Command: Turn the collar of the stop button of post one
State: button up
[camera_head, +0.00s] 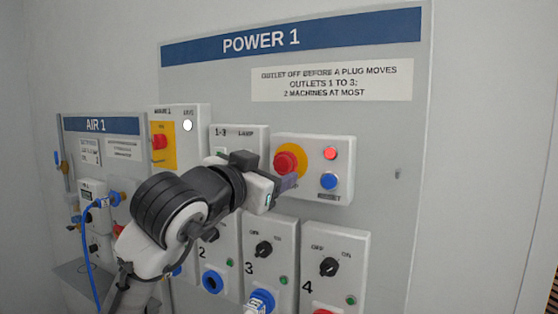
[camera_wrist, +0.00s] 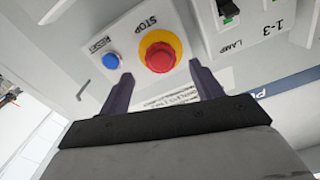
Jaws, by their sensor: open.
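The stop button (camera_head: 286,162) is a red mushroom head on a yellow disc, on a white box (camera_head: 345,165) of the POWER 1 panel. In the wrist view the red stop button (camera_wrist: 160,56) faces me under the word STOP, in the rolled picture. My gripper (camera_head: 285,184) is open and empty, just below the button in the head view. In the wrist view my gripper (camera_wrist: 160,69) has one dark fingertip low on each side of the button. I see no contact; the depth gap is unclear. The collar cannot be told apart from the head.
A blue reset button (camera_head: 328,181) and a red lamp (camera_head: 330,153) sit right of the stop button. The LAMP switch box (camera_head: 238,133) is to the left. Numbered outlet boxes with black knobs (camera_head: 329,267) are below. Another red knob (camera_head: 159,141) is farther left.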

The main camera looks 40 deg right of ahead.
aim_at(282, 166)
jog(key=shift+p+x, duration=0.45)
jog(key=shift+x, duration=1.95)
jog(key=c, duration=1)
